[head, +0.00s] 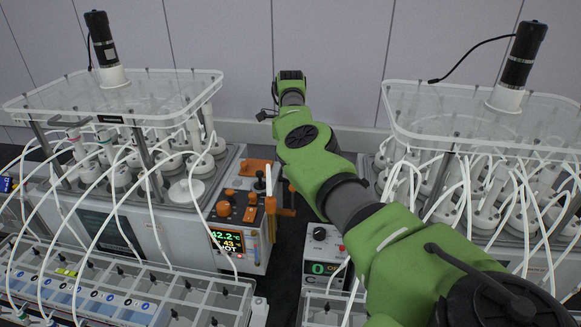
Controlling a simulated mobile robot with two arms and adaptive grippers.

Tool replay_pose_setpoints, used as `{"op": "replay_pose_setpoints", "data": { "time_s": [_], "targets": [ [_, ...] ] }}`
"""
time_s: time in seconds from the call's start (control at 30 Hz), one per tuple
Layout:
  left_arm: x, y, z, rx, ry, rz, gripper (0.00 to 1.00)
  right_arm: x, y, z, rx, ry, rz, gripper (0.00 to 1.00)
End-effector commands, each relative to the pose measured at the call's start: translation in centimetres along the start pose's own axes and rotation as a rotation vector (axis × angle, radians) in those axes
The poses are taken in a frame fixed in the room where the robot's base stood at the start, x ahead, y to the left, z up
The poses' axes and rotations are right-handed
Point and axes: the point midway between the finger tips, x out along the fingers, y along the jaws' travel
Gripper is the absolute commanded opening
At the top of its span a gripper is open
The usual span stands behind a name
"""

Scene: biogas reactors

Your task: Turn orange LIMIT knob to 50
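The left reactor's control panel (238,240) has a screen reading about 42.2 °C, with 43 and HOT below. Several orange knobs stand on top of this panel, among them a front one (223,209) and one behind it (230,194). Their labels are too small to read, so I cannot tell which is LIMIT. My green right arm comes in from the lower right and reaches up and back, past the panel. Only a small dark part of my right gripper (266,114) shows by the far wrist, well away from the knobs; its fingers are not clear. My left gripper is not in view.
The left reactor (120,215) carries vials, white tubes and a clear top plate (150,92). A tube rack (190,290) lies in front. A dark gap (285,255) separates the reactors.

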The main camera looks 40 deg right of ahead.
Motion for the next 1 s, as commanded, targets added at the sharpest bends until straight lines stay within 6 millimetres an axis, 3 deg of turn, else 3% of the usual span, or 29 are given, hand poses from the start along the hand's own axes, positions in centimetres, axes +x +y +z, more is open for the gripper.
{"op": "replay_pose_setpoints", "data": {
  "time_s": [0.47,1.0],
  "targets": [
    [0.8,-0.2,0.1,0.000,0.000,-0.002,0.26,0.1,0.1,0.1,0.061,-0.001,0.002,0.00],
    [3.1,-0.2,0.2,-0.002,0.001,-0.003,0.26,0.1,0.0,0.1,0.507,-0.001,0.002,0.00]
  ]
}}
